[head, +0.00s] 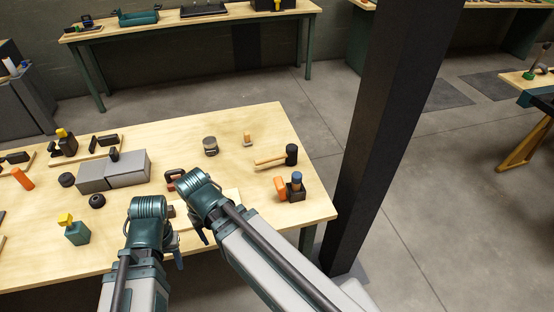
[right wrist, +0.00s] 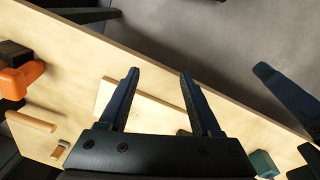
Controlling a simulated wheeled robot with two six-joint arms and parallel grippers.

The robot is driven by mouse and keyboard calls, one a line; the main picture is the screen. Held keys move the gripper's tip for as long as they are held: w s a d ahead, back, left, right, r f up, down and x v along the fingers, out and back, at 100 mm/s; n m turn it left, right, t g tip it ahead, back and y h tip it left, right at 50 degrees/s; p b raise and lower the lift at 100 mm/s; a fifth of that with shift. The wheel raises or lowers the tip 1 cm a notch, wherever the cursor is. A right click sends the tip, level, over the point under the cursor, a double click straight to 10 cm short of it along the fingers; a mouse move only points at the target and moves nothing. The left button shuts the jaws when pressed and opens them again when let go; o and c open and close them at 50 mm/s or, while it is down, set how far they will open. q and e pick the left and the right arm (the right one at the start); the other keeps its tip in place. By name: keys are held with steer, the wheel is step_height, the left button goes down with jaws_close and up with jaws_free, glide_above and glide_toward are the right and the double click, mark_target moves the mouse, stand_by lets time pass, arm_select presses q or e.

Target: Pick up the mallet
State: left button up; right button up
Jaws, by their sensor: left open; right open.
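The mallet lies on the wooden table, with a black head (head: 291,154) and a pale wooden handle (head: 268,160) pointing left, in the head view. In the right wrist view a wooden handle (right wrist: 30,121), seemingly the mallet's, shows at the left edge; its head is out of frame. My right gripper (head: 201,232) is mostly hidden by its own arm in the head view; its two blue fingers (right wrist: 158,75) stand apart and empty above a pale board in the wrist view. My left gripper (head: 176,250) is low over the table's front, to the left, open and partly hidden.
An orange block (head: 280,188) and a black block with a blue top (head: 296,188) stand just in front of the mallet. A dark-lidded jar (head: 210,146) and a small orange-topped piece (head: 247,140) are behind. Grey boxes (head: 126,165) stand left. A dark column (head: 385,130) rises right of the table.

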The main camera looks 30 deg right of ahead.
steer(key=w+d+m+t+y, duration=0.1)
steer(key=w+d+m+t, duration=0.1)
steer(key=w+d+m, duration=0.5)
steer(key=m+t+h, duration=0.1)
steer(key=m+t, duration=0.4)
steer(key=m, duration=0.9)
glide_toward(279, 156)
steer(key=b+x, duration=0.5)
steer(key=b, duration=0.1)
steer(key=shift+w+f+b, duration=0.2)
steer(key=shift+w+b, duration=0.1)
steer(key=shift+w, duration=0.05)
steer(key=shift+w+f, duration=0.2)
steer(key=shift+w, duration=0.05)
steer(key=b+x, duration=0.5)
steer(key=shift+s+d+f, duration=0.15)
steer(key=shift+f, duration=0.15)
steer(key=shift+r, duration=0.1)
steer(key=shift+c, duration=0.3)
